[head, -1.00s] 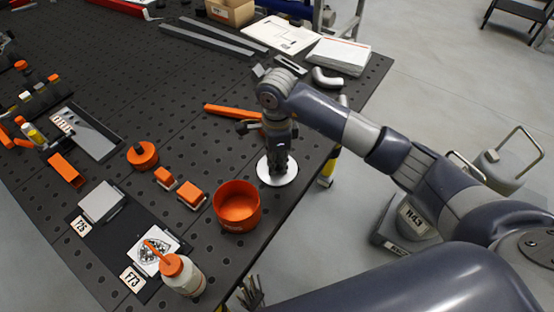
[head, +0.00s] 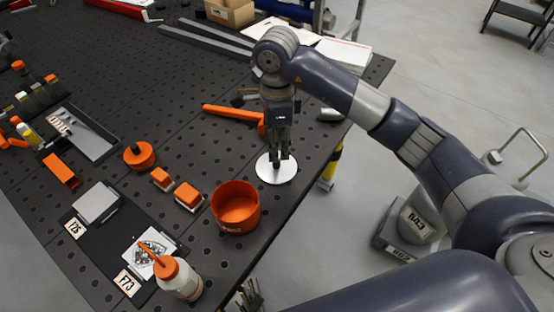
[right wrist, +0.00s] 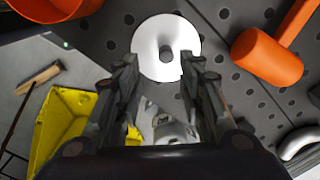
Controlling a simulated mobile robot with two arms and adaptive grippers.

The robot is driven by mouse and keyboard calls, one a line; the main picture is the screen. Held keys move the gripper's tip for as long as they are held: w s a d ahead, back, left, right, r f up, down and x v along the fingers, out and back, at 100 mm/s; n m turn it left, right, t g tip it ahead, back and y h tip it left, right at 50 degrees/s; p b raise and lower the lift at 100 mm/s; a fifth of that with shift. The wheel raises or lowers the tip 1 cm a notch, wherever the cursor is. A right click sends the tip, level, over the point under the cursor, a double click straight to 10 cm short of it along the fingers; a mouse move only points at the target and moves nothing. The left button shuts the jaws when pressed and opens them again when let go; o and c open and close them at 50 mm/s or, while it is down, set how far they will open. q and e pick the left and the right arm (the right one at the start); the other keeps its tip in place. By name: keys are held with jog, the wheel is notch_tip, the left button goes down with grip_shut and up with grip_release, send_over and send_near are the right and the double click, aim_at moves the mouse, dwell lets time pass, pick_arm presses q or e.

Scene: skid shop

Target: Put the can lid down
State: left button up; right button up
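The can lid (head: 270,175) is a white disc with a small grey knob in its middle. It lies flat on the dark perforated table near the front right edge, and it also shows in the right wrist view (right wrist: 150,40). My right gripper (head: 281,160) points down just above it. Its two fingers (right wrist: 163,64) stand apart, with the knob showing between and beyond their tips. An orange open can (head: 236,209) stands to the lid's lower left. Dark fingers, apparently my left gripper (head: 250,296), show small at the bottom edge; their opening is unclear.
An orange mallet (head: 232,112) lies behind the lid. Orange blocks (head: 188,196) and a white bottle (head: 180,279) with an orange top are to the left. The table edge is close on the lid's right, with a yellow object (right wrist: 75,118) below it.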

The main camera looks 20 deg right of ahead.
aim_at(277, 163)
jog(key=shift+r, duration=2.35)
